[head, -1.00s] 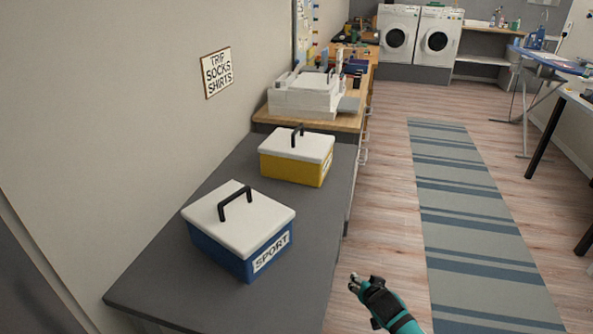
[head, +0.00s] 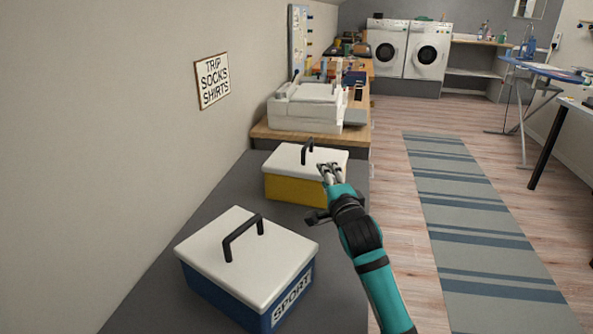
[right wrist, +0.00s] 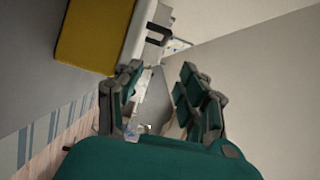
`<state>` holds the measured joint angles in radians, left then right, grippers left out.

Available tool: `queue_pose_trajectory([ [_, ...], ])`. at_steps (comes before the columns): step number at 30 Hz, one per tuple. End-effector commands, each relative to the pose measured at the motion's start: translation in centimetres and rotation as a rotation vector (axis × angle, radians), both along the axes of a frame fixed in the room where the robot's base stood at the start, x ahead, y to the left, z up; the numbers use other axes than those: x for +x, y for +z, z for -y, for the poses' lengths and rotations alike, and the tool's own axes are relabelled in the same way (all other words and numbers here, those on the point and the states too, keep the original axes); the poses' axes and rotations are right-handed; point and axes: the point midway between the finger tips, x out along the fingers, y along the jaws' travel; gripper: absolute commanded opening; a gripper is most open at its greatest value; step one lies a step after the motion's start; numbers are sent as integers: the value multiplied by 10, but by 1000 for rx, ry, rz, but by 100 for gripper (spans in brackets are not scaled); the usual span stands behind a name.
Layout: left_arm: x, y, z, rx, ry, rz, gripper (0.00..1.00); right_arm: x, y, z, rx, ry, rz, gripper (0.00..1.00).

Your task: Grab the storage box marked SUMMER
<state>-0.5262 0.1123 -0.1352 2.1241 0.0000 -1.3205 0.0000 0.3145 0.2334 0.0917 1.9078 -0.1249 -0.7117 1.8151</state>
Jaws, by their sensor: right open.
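A yellow box (head: 290,188) with a white lid (head: 285,158) and a black handle (head: 307,151) stands on the dark counter. Its label is hidden behind my right gripper (head: 330,171), so I cannot read it. That gripper is open and empty at the near right corner of this box. In the right wrist view the yellow box (right wrist: 92,35) is at top left, with its handle (right wrist: 158,33) beyond the open fingers (right wrist: 163,98). A blue box (head: 225,300) with a white lid, marked SPORT, stands nearer. My left gripper is out of view.
The dark counter (head: 345,295) runs along the left wall, which bears a TRIP SOCKS SHIRTS sign (head: 212,81). A white machine (head: 307,105) stands on a wooden desk behind. A striped rug (head: 470,215) lies on the open floor to the right.

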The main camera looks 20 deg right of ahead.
Motion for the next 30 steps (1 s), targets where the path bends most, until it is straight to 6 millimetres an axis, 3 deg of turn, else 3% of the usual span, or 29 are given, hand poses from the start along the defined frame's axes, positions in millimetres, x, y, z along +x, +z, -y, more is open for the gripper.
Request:
queue_pose_trajectory([
  [5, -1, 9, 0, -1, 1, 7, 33, 22, 6, 2, 42, 1, 27, 40],
  [18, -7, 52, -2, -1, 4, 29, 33, 107, 5, 24, 38, 1, 24, 40],
  [30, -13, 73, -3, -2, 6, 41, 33, 139, 6, 31, 36, 0, 25, 40],
])
